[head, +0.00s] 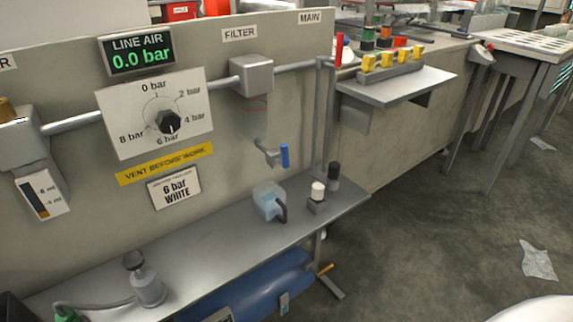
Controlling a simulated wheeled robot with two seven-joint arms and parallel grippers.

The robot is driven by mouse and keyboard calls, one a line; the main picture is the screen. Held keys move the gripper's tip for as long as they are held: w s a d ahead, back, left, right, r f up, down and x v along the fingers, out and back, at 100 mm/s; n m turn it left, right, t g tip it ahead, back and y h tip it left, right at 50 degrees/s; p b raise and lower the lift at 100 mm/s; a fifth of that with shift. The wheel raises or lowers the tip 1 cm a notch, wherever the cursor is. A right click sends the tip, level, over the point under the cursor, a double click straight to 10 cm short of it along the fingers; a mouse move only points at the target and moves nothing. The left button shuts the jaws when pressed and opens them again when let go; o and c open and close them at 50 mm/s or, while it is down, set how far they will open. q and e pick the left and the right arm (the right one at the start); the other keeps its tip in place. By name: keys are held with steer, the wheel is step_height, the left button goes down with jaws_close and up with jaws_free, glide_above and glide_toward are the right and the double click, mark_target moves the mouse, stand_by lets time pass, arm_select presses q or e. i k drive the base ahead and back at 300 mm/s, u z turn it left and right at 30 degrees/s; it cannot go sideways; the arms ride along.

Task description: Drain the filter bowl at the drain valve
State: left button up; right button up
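The filter's grey head (252,75) sits on the air pipe under the FILTER label. Its see-through bowl (256,122) hangs below with a thin red ring near the top; I cannot make out any liquid level. The drain valve (266,152) is under the bowl, with a blue handle (284,155) standing upright at its right. A translucent pale-blue jug (267,199) with a dark handle stands on the shelf below the valve, apart from it. The LINE AIR display (138,51) reads 0.0 bar. Neither of my grippers is in view.
The shelf (200,245) carries a white-capped piece (318,196), a black-capped piece (333,177) and an oiler-like bottle (147,281). A pressure dial (166,119) and a red lever (339,48) are on the panel. A blue tank (262,288) lies underneath. Floor at right is mostly open.

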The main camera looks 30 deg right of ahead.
mark_target(285, 163)
steer(key=k, duration=0.6)
steer(key=z, duration=1.85)
steer(key=i, duration=1.35)
steer(key=u, duration=0.55)
